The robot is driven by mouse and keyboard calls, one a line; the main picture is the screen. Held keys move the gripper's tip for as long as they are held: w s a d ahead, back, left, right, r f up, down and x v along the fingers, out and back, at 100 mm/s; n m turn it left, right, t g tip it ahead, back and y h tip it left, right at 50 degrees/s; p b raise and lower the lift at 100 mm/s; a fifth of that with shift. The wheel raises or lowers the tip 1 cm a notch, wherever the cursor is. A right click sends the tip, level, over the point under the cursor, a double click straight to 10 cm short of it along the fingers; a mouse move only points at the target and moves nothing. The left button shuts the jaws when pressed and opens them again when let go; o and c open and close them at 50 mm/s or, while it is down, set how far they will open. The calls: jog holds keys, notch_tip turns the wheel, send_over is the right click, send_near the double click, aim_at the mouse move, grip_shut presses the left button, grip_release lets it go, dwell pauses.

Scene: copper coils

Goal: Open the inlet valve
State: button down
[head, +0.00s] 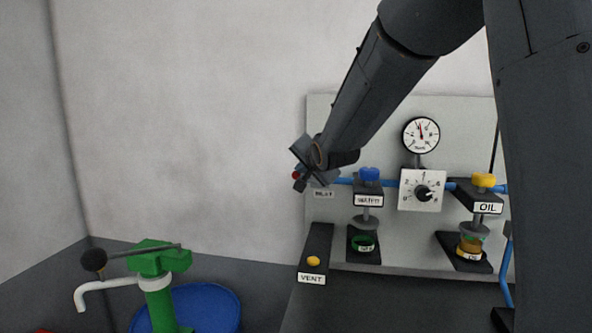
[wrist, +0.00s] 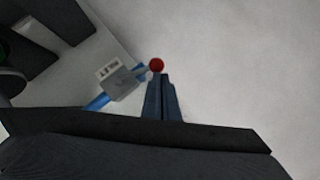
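The inlet valve is a small grey body (wrist: 122,84) on a blue pipe, with a short lever ending in a red ball knob (wrist: 156,65). Its label (wrist: 108,69) is beside it in the wrist view, and the label plate (head: 323,194) shows at the panel's left edge in the head view. The red knob (head: 296,175) also shows there, left of my gripper, which hides most of the valve body. My gripper (wrist: 161,77) has its fingers together, with the tips right by the knob. I cannot tell whether they touch it. Nothing shows between the fingers.
Right of the inlet are the blue water valve (head: 369,174), a dial (head: 421,194), a gauge (head: 421,135) and the yellow oil valve (head: 484,181). A vent button (head: 313,261) sits below. A green pump (head: 160,262) and blue drum (head: 212,303) stand at lower left.

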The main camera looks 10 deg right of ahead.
jog(key=shift+a, duration=0.2)
jog(key=shift+r, duration=0.1)
jog(key=shift+r+p, duration=0.65)
jog(key=shift+p, duration=0.2)
jog(key=s+r+p, duration=0.3)
jog(key=s+r, duration=0.5)
jog(key=s, duration=0.2)
jog(key=shift+d+r, duration=0.25)
jog(key=shift+d, duration=0.15)
